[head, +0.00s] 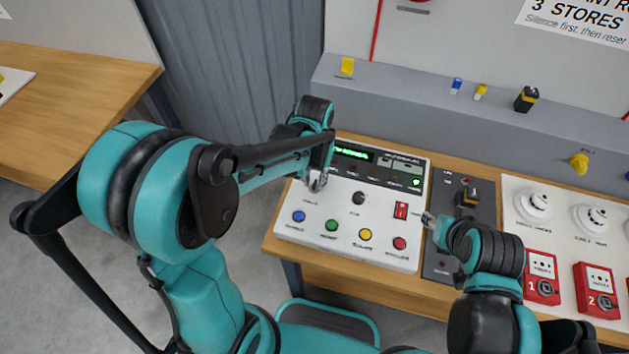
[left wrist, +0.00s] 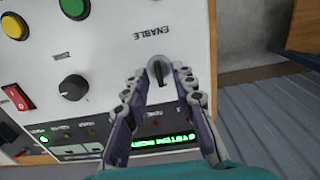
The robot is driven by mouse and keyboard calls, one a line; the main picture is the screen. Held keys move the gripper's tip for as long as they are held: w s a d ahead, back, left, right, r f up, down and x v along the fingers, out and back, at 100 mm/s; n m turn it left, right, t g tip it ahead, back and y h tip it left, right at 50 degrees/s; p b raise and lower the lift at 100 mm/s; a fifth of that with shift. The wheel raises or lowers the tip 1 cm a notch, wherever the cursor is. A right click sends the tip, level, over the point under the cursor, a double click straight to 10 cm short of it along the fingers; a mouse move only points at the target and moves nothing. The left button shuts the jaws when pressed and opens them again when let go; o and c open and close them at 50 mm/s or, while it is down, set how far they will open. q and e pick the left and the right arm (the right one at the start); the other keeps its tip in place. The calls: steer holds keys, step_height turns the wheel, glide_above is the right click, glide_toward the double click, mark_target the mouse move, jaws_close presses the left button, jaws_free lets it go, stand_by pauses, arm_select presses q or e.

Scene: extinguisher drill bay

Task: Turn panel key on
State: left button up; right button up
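The white control panel (head: 345,235) lies on the wooden bench. Its grey key switch (left wrist: 158,70), next to the label ENABLE, shows in the left wrist view. My left gripper (head: 317,182) is over the panel's left side and hides the key in the head view. In the left wrist view my left gripper (left wrist: 160,73) has its fingertips apart, one on either side of the key. Contact with the key cannot be made out. My right gripper (head: 428,218) is beside the panel's right edge; its fingers are too small to judge.
The panel also has a black knob (head: 358,198), a red rocker switch (head: 401,210), several coloured buttons and a lit green display (head: 353,153). A dark switch plate (head: 470,190) and red call points (head: 541,278) lie to the right. A grey ledge (head: 420,93) runs behind.

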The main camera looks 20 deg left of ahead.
arm_select(q)
steer(key=shift+f, duration=0.25)
jaws_close()
steer(key=m, duration=0.5)
steer(key=shift+m, duration=0.3)
steer(key=m, duration=0.6)
steer(key=shift+m, duration=0.3)
stand_by(0.3)
